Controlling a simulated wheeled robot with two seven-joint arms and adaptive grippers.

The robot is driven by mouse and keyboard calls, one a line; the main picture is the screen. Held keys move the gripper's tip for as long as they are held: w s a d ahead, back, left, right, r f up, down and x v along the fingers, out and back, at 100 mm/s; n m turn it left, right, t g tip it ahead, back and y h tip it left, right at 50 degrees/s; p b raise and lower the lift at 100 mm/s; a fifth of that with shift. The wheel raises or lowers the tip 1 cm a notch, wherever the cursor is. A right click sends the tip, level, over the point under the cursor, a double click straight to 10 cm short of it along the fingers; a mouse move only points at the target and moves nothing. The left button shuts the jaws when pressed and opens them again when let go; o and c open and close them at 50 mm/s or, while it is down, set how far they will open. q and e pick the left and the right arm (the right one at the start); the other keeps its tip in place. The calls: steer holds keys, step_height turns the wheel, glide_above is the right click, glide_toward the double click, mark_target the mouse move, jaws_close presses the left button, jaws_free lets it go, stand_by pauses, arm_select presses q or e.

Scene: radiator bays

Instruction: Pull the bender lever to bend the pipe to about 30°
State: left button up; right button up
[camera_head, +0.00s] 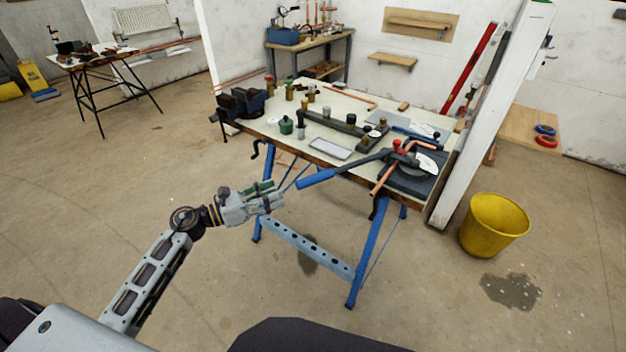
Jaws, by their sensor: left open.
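The pipe bender (402,160) is fixed at the right end of the workbench, with a round scale plate and a dark base. Its lever (345,170) has a blue grip that sticks out left past the bench's front edge. A copper pipe (382,179) runs through the bender, and part of it shows behind the former. Its bend angle is too small to read. My right gripper is not in view.
The workbench (290,140) stands on blue trestle legs and carries a vise (242,102), fittings, a grey tray (330,148) and tools. A yellow bucket (492,226) stands right of it beside a white post (490,110). The floor in front is clear.

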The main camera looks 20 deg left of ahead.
mark_target(313, 179)
arm_select(q)
steer(key=shift+p+x, duration=0.65)
steer(key=shift+x, duration=3.6)
steer(key=shift+w+d, duration=0.5)
steer(key=shift+w, duration=0.05)
steer(key=shift+w+d, duration=0.3)
steer(key=shift+d, duration=0.05)
steer(key=shift+w+d+p, duration=0.3)
steer(key=shift+w+d, duration=0.2)
steer(key=shift+w, duration=0.05)
steer(key=shift+w+d, duration=0.45)
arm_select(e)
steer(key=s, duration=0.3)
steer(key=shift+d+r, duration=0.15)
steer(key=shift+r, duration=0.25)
